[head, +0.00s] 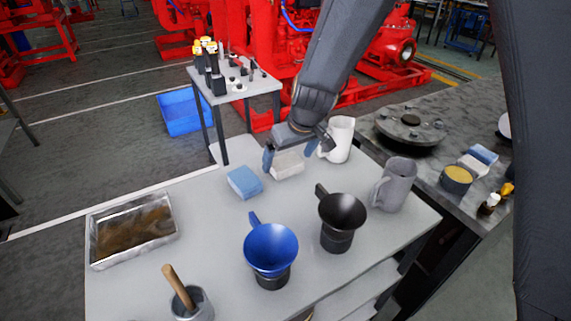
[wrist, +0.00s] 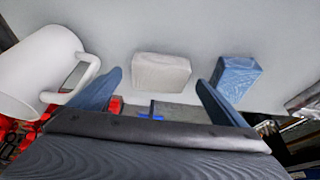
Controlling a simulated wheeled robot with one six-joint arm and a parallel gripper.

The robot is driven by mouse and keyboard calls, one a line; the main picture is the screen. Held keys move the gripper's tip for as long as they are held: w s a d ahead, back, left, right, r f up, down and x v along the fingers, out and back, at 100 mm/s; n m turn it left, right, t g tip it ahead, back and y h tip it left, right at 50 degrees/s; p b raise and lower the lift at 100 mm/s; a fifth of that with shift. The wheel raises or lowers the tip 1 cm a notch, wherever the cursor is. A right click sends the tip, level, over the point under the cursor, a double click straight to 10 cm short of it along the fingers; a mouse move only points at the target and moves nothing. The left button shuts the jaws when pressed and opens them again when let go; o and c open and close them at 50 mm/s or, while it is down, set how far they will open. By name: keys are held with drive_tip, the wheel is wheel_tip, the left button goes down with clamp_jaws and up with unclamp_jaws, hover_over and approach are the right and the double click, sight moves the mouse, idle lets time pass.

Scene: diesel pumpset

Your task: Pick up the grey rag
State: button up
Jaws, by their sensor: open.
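The grey rag (head: 288,164) is a pale, folded block near the back edge of the grey table (head: 205,215). In the wrist view the rag (wrist: 161,70) lies ahead, roughly centred between the blue fingers. My gripper (head: 291,155) is open at the rag, with one finger towards each end. In the head view it partly covers the rag's far side. The fingers look apart from the rag in the wrist view; their exact height above the table is unclear.
A blue rag (head: 244,182) lies close on the left. A white jug (head: 341,139) stands close on the right. Blue (head: 270,248) and black (head: 342,212) funnels, a grey jug (head: 394,185) and a metal tray (head: 133,230) stand around. The table's left-middle is clear.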

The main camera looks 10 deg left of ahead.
sight(288, 164)
drive_tip(key=shift+x, duration=0.8)
drive_tip(key=c, duration=1.2)
wheel_tip(288, 164, up, 10)
drive_tip(key=shift+r, duration=0.1)
drive_tip(key=shift+c, duration=0.2)
drive_tip(key=o, duration=0.3)
drive_tip(key=shift+c, duration=0.4)
